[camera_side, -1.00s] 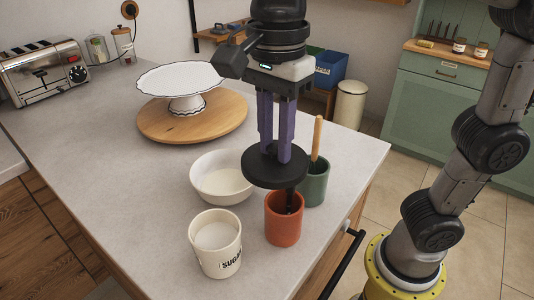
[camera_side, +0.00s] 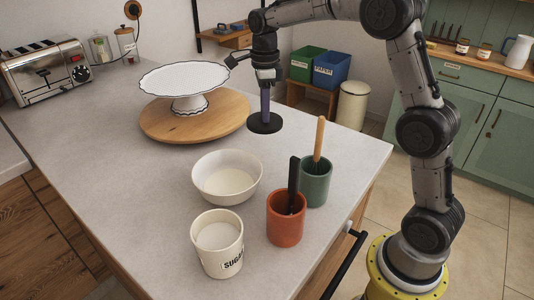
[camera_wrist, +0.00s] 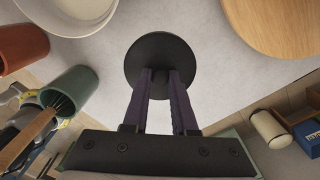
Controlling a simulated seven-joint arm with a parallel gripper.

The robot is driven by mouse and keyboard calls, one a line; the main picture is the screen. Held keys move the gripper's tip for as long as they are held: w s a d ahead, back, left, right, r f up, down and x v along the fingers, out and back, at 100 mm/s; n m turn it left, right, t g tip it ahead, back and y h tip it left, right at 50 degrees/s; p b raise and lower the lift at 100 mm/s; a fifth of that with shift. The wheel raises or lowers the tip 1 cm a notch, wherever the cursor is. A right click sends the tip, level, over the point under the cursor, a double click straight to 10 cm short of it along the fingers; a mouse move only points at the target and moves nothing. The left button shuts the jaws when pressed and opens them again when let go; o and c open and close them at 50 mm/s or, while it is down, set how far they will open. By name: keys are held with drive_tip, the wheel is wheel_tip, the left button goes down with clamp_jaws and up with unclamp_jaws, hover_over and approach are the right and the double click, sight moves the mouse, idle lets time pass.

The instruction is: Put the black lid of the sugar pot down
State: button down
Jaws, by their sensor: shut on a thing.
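The black lid (camera_side: 262,127) is a round disc held under my gripper (camera_side: 265,113), over the counter to the right of the wooden round board. In the wrist view the lid (camera_wrist: 142,52) lies flat beyond my purple fingers (camera_wrist: 160,76), which are shut on its knob. I cannot tell whether the lid touches the counter or hangs just above it. The sugar pot (camera_side: 218,258) is cream with "SUGAR" on it. It stands open at the front of the counter, with white contents showing.
A white bowl (camera_side: 227,192), an orange cup (camera_side: 286,229) with a black utensil and a green cup (camera_side: 314,188) with a wooden-handled brush stand nearby. A white cake stand (camera_side: 186,106) is on the wooden board (camera_side: 155,130). Bare counter (camera_side: 310,135) surrounds the lid.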

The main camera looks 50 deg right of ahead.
sight(267, 125)
drive_tip(key=f, duration=0.5)
drive_tip(key=shift+s+d+f, duration=0.1)
drive_tip(key=shift+s+d, duration=0.05)
drive_tip(key=shift+d, duration=0.25)
drive_tip(key=shift+f, duration=2.45)
drive_tip(key=shift+f, duration=0.1)
drive_tip(key=c, duration=0.7)
unclamp_jaws()
wheel_tip(267, 125, up, 12)
drive_tip(key=shift+r, duration=0.15)
drive_tip(key=shift+a, duration=0.1)
